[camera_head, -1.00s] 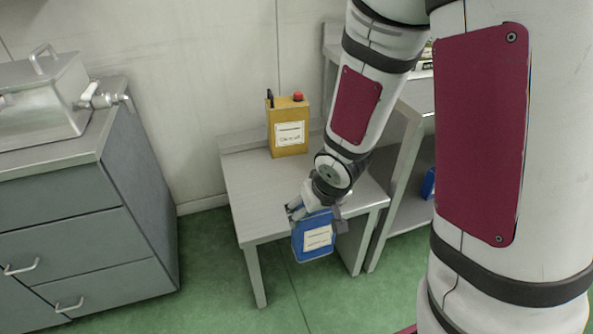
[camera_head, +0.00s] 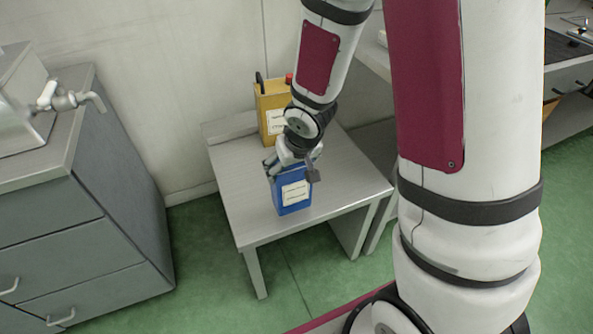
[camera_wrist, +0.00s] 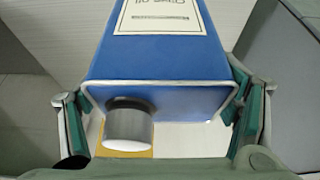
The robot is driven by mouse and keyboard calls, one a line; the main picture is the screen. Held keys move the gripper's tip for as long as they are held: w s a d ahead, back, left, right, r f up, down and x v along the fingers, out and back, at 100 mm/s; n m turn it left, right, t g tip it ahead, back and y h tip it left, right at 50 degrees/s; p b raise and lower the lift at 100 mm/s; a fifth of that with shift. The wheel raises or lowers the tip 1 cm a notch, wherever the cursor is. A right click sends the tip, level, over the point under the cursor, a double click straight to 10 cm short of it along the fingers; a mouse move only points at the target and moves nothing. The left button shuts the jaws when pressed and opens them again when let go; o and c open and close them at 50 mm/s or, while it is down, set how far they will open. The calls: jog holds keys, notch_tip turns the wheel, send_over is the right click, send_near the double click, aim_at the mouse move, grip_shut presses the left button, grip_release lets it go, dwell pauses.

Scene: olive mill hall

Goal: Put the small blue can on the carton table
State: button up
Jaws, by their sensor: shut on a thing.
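The small blue can (camera_head: 291,192) has a white label and is upright over the front part of a low grey table (camera_head: 345,180). I cannot tell whether its base touches the top. My gripper (camera_head: 292,168) is shut on the can from above. In the wrist view the blue can (camera_wrist: 165,65) sits between the two fingers of my gripper (camera_wrist: 165,105), with its dark-and-silver cap (camera_wrist: 129,124) near the camera. No carton shows as a table marker.
A yellow can (camera_head: 268,105) with a red cap stands at the table's back, behind my gripper. A grey drawer cabinet (camera_head: 120,190) with a tap (camera_head: 70,98) stands left. The table's right front is clear.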

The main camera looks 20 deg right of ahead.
jog(key=w+f, duration=0.4)
jog(key=w, duration=0.7)
jog(key=shift+w+a+f, duration=0.2)
jog(key=shift+w+a, duration=0.2)
jog(key=shift+a, duration=0.05)
jog(key=shift+f+b, duration=0.15)
jog(key=shift+b, duration=0.2)
jog(key=o, duration=1.9)
jog(key=shift+s, duration=0.1)
